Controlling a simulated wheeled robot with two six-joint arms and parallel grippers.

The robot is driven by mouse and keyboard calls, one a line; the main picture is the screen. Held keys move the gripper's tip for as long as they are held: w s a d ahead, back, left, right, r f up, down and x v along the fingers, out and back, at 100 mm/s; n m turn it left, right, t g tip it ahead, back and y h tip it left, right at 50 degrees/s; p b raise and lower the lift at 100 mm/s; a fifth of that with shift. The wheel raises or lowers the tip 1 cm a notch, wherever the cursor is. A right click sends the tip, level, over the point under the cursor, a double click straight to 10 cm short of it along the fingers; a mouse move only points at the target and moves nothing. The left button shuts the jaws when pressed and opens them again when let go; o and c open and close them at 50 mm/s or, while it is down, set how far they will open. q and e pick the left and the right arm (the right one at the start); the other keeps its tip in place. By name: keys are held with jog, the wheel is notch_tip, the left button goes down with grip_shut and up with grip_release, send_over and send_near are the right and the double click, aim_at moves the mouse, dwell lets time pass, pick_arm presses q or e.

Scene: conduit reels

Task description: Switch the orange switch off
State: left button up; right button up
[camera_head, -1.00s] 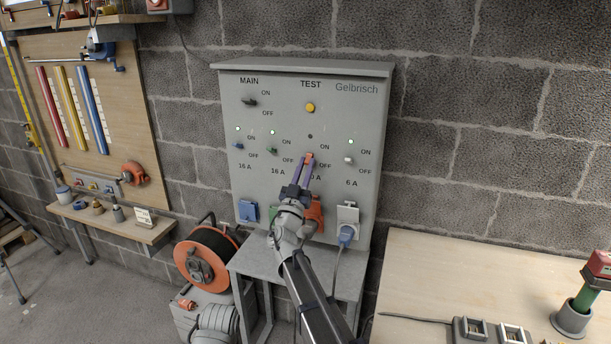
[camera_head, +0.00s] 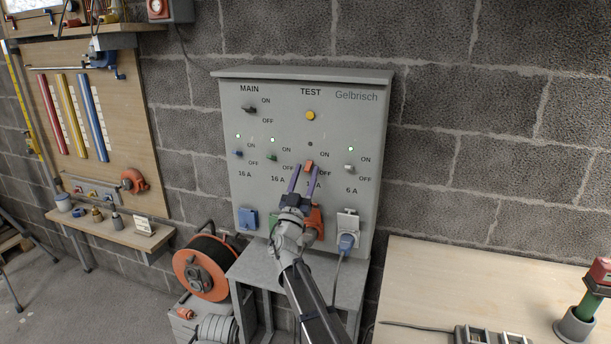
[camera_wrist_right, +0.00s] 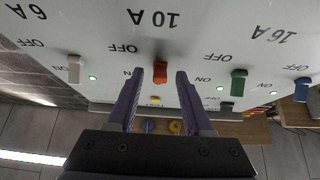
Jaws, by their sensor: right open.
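The orange switch (camera_head: 309,166) is on the grey panel (camera_head: 345,120), in the column marked 10 A in the right wrist view. The small lamp (camera_head: 310,144) above it is dark. My right gripper (camera_head: 305,169) is open in front of the panel, its two purple fingers on either side of the switch. In the right wrist view, which is upside down, the orange switch (camera_wrist_right: 160,72) stands between the fingertips with a gap on each side. The fingers hide part of the labels. My left gripper is not in view.
A green switch (camera_head: 271,156) is to the left and a white switch (camera_head: 349,167) to the right, both with lit green lamps. A yellow button (camera_head: 310,115) is above. A wooden table (camera_head: 450,275) stands at right.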

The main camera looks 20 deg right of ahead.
jog(key=b+v, duration=0.4)
jog(key=v, duration=0.3)
jog(key=shift+s+a+f, duration=0.2)
jog(key=shift+s+f, duration=0.05)
jog(key=shift+s, duration=0.05)
